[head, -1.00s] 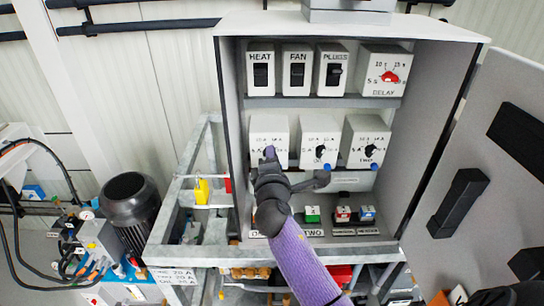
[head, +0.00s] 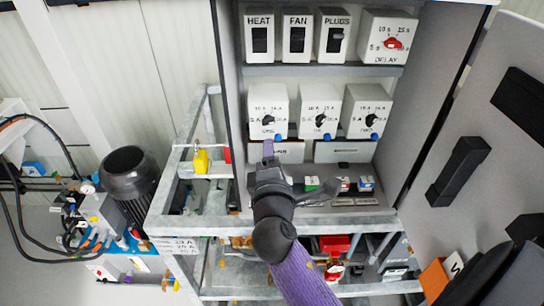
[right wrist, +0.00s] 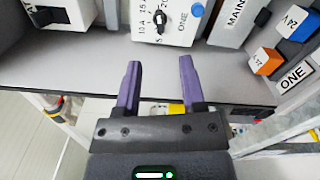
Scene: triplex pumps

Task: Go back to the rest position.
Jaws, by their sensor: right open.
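My right gripper (head: 288,168) is in front of the open cabinet, below the row of dial boxes. In the right wrist view its two purple fingers (right wrist: 160,70) are spread apart with nothing between them. A white dial box labelled ONE (right wrist: 168,18) lies beyond the fingertips, apart from them. In the head view, the three dial boxes (head: 318,108) sit on the cabinet's middle level. My left gripper is in neither view.
The cabinet's open door (head: 455,165) stands on the right. Above are the HEAT, FAN and PLUGS switches (head: 297,35) and the DELAY box (head: 388,38). A yellow padlock (head: 201,160) hangs on the grey frame (head: 165,215). A dark motor (head: 128,175) stands left.

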